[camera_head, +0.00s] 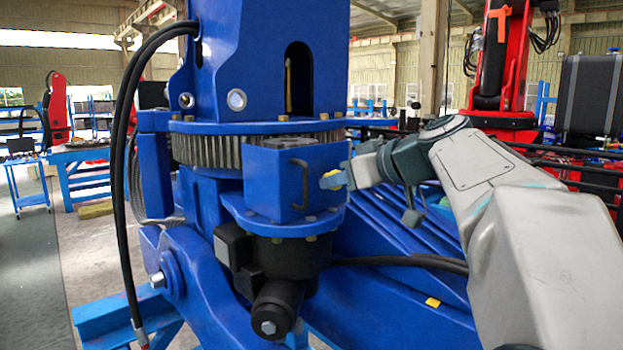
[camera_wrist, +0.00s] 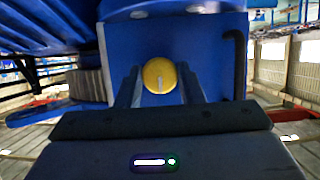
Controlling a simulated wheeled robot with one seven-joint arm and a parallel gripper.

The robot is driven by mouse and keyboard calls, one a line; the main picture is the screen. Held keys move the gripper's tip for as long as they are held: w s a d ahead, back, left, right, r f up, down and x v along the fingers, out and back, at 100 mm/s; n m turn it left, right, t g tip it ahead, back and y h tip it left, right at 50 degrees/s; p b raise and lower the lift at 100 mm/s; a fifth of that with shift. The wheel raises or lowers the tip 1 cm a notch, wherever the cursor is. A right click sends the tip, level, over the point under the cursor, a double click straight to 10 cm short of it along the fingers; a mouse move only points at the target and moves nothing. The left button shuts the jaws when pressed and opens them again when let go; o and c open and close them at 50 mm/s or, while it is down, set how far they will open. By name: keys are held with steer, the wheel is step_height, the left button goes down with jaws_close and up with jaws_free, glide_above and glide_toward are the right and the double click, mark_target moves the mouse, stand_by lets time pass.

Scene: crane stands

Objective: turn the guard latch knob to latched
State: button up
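The guard latch knob (camera_wrist: 159,77) is a round yellow disc on the blue guard box (camera_wrist: 210,55). A pale line on its face stands about upright in the wrist view. My gripper (camera_wrist: 159,72) is open, with one finger to each side of the knob and a visible gap on both sides. It also shows in the head view (camera_head: 345,178), close to the knob. Any latched or unlatched markings cannot be made out.
A black bar handle (camera_head: 300,185) stands out from the guard box near the knob. A toothed ring (camera_head: 205,150) lies behind the box, and a black motor (camera_head: 285,260) hangs below it. Black hoses (camera_head: 122,180) curve down at the left.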

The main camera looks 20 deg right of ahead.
steer(key=m+y, duration=0.1)
steer(key=m, duration=0.1)
steer(key=m+y, duration=0.3)
steer(key=m, duration=0.1)
steer(key=shift+w+d+f+m+g, duration=0.1)
steer(key=shift+d+m+g, duration=0.2)
steer(key=shift+g, duration=0.1)
steer(key=m+y, duration=0.2)
steer(key=m, duration=0.1)
steer(key=shift+f, duration=0.1)
steer(key=shift+f+m+t+y+b, duration=0.1)
steer(key=shift+m+t+y+b, duration=0.4)
steer(key=shift+m, duration=1.4)
steer(key=o, duration=1)
steer(key=shift+c, duration=0.2)
